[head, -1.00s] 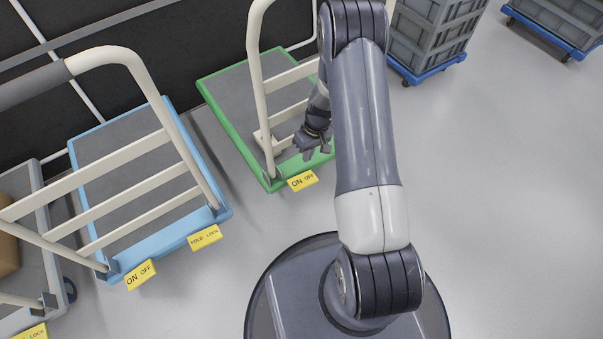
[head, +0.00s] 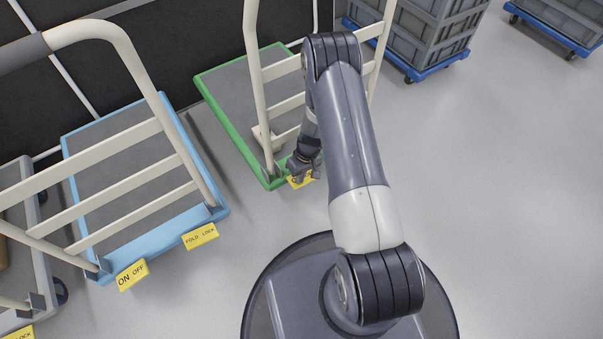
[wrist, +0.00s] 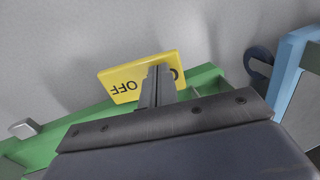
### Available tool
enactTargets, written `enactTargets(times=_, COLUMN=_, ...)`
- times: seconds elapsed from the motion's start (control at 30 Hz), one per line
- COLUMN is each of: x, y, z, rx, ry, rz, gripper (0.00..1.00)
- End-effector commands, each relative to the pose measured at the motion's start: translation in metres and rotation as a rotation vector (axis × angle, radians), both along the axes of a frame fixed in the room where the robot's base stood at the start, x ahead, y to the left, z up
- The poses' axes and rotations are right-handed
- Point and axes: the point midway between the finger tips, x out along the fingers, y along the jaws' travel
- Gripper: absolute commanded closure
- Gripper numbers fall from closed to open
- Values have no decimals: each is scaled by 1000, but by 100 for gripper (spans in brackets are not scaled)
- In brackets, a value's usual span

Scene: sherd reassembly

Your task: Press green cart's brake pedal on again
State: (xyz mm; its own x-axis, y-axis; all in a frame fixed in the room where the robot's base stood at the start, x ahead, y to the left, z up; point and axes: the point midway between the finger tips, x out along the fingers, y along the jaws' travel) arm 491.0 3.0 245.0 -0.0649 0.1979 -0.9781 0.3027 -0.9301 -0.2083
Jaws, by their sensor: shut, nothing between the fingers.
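The green cart (head: 228,110) stands at the upper middle of the head view, with a cream handle frame and a grey deck. Its yellow brake pedal sticks out at the near edge and is mostly covered by my gripper (head: 304,172). In the wrist view the yellow pedal (wrist: 125,80) shows the word OFF, upside down, at left. My gripper (wrist: 160,72) is shut and empty there, its fingertips over the pedal's other end, hiding most of the ON lettering. I cannot tell whether the tips touch the pedal. The green edge (wrist: 70,132) runs beneath the gripper.
A blue cart (head: 150,235) stands left, with a yellow ON OFF pedal (head: 132,275) and a yellow FOLD LOCK pedal (head: 200,237). A grey cart is at far left. Grey crates (head: 425,40) on a blue dolly stand behind. Open floor (head: 500,200) lies right.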

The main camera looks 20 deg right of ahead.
Motion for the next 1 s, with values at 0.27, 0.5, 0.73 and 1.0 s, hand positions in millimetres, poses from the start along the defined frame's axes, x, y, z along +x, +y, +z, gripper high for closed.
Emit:
enactTargets(times=0.27, x=0, y=0, z=0, rx=0, ry=0, rz=0, gripper=100)
enactTargets(times=0.5, x=-3, y=11, z=-10, rx=-3, ry=-1, rz=1, gripper=100)
enactTargets(times=0.73, x=-6, y=17, z=-9, rx=-104, ry=-30, rz=4, gripper=100)
enactTargets(times=1.0, x=-7, y=21, z=-14, rx=-112, ry=-37, rz=0, gripper=100)
